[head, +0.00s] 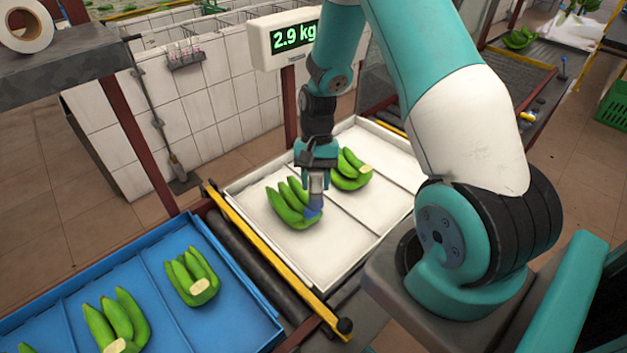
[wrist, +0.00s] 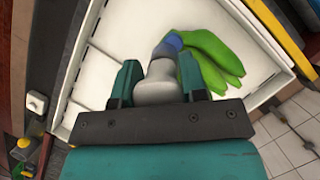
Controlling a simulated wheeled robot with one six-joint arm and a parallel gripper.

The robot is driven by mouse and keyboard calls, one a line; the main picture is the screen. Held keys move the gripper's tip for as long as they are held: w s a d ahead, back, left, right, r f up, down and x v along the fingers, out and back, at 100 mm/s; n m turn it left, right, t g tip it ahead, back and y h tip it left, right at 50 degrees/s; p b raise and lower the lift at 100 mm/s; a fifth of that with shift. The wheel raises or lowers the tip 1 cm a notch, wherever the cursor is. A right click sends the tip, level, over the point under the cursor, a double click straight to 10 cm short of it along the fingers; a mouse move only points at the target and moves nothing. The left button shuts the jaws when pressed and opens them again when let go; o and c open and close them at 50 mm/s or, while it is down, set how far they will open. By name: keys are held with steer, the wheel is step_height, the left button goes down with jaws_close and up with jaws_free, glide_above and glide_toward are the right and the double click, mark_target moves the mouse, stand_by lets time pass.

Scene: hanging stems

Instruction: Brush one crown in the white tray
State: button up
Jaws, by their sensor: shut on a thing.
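The white tray (head: 352,241) stands on the rollers below the scale display, split by low ridges. Two green banana hands lie in it. The nearer hand (head: 286,206) is at the left, and the other hand (head: 347,182) is behind it to the right. My gripper (head: 316,172) is shut on a brush with a pale handle (wrist: 157,84) and blue bristles (head: 313,212). The bristles are at the crown end of the nearer hand and hide its crown. In the wrist view the blue bristles (wrist: 168,46) meet the green hand (wrist: 212,58); whether they press on it I cannot tell.
A blue tray (head: 235,296) with several banana hands stands at the lower left. A yellow rail (head: 262,243) runs between the trays. The scale display (head: 290,37) reads 2.9 kg behind my gripper. The white tray's front part is bare.

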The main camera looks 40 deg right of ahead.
step_height(320, 180, up, 9)
steer(key=p, duration=0.7)
